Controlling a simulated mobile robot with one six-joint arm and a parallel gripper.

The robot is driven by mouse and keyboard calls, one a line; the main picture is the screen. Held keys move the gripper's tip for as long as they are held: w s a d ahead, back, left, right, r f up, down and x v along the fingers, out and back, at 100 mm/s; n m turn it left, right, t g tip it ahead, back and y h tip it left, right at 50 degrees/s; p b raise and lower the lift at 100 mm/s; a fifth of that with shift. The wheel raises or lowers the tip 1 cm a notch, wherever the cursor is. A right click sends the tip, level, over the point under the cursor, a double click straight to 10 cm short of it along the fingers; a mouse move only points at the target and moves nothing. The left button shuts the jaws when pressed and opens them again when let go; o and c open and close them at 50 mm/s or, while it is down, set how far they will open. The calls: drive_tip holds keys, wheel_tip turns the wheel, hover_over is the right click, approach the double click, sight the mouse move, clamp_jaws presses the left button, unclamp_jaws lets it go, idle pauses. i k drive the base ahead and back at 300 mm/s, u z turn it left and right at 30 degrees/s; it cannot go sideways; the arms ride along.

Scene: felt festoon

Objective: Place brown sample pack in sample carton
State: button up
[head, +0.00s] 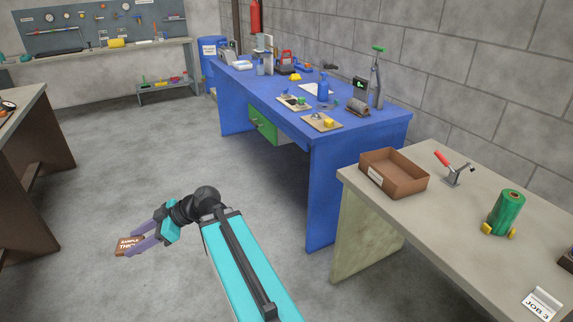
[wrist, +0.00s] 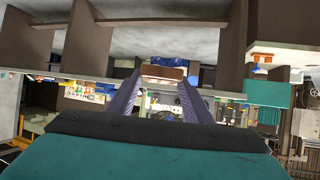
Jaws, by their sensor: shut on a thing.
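The brown sample pack (head: 129,245) is a small flat brown piece with light lettering. My gripper (head: 140,243) is shut on it and holds it in the air over the grey floor, at the lower left of the head view. In the wrist view the pack (wrist: 162,73) shows between the tips of the two purple fingers (wrist: 160,88). A brown open-topped carton (head: 394,173) with a white label on its front stands on the pale bench at the right, likely the sample carton. My gripper is far to its left. The carton's inner floor is only partly visible.
A blue bench (head: 280,98) with tools and trays stands behind. Open floor (head: 120,170) lies around my gripper. A dark table (head: 30,175) is at left.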

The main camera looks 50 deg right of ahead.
sight(381, 170)
drive_tip(key=z, duration=0.25)
drive_tip(key=i, duration=0.6)
drive_tip(key=z, duration=1)
drive_tip(key=i, duration=0.75)
drive_tip(key=z, duration=0.5)
